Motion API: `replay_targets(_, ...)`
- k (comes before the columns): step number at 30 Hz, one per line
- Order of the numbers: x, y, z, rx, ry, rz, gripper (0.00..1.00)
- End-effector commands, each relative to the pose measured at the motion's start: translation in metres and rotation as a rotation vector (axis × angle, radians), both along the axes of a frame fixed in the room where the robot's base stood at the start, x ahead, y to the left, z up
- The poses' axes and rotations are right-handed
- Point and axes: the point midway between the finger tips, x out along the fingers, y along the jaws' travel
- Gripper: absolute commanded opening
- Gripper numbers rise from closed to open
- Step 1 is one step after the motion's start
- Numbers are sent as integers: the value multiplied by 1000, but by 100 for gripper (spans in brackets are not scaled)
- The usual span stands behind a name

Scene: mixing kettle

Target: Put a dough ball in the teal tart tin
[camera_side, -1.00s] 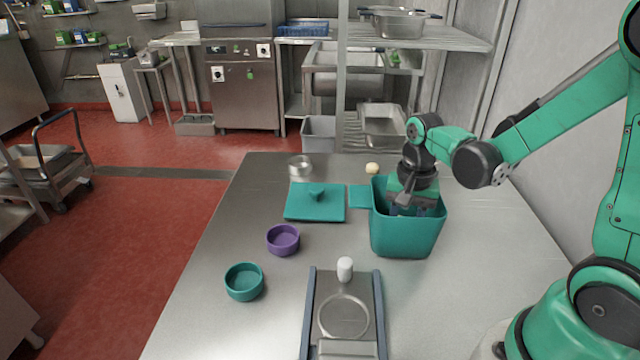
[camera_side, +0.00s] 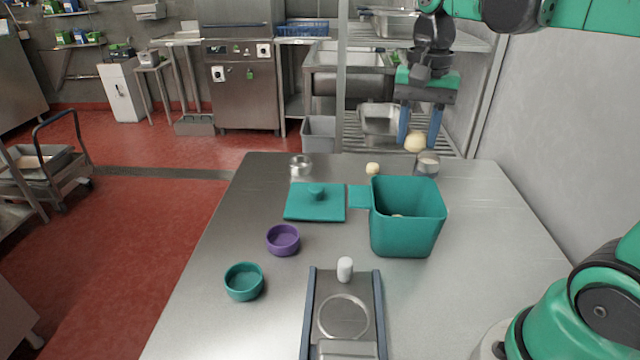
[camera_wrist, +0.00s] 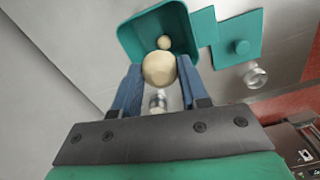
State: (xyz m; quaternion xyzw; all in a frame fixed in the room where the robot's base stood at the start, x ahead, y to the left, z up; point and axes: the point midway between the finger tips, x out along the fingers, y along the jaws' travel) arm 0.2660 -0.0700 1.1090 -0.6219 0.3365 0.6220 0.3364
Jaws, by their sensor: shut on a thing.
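My gripper (camera_side: 416,138) is raised above and behind the teal square kettle (camera_side: 405,230). It is shut on a pale dough ball (camera_side: 415,142), held between its blue fingers; the ball also shows in the wrist view (camera_wrist: 159,69). Another pale dough ball lies inside the open kettle, seen in the wrist view (camera_wrist: 164,43). The teal tart tin (camera_side: 244,282) stands at the front left of the table and looks empty. A purple tin (camera_side: 283,240) stands just behind it.
The kettle's teal lid (camera_side: 315,203) lies flat left of the kettle. A small pale ball (camera_side: 372,169) and two metal cups (camera_side: 300,168) (camera_side: 427,163) stand at the back. A scale-like device (camera_side: 343,317) with a white knob (camera_side: 345,268) sits at the front.

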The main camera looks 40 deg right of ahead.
Motion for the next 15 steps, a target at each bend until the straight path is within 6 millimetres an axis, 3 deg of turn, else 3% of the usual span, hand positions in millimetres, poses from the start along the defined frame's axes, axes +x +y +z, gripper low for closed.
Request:
replay_targets(5,40,37,-14,0,0,112,0)
replay_targets(9,78,94,-40,0,0,238,0)
replay_targets(15,102,180,-84,0,0,394,0)
